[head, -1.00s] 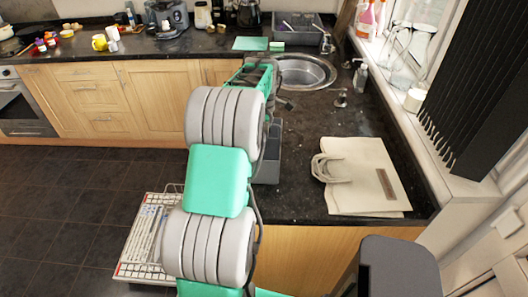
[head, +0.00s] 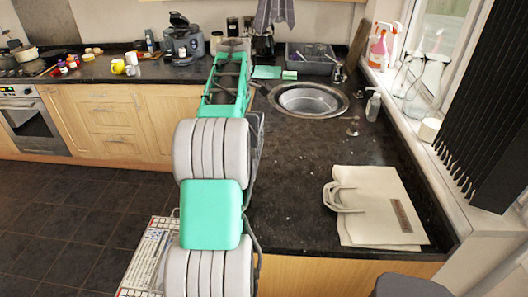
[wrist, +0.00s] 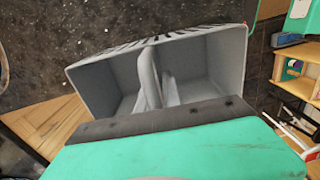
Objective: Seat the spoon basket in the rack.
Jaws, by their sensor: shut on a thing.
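The spoon basket (wrist: 226,60) is a grey open bin with a middle divider, filling the upper half of the wrist view. My gripper (wrist: 157,72) is shut on it near the divider; its fingers reach down into the opening. In the head view my arm hides the gripper and the basket. A grey dish rack (head: 322,66) with some things in it stands at the back of the counter, behind the sink. I cannot tell which is the task's rack.
The round sink (head: 308,100) is set in the dark counter (head: 290,190). A cream bag (head: 378,208) lies at the front right. A soap bottle (head: 373,104) stands right of the sink. Green sponges (head: 266,72) lie left of the grey rack. The counter's middle is clear.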

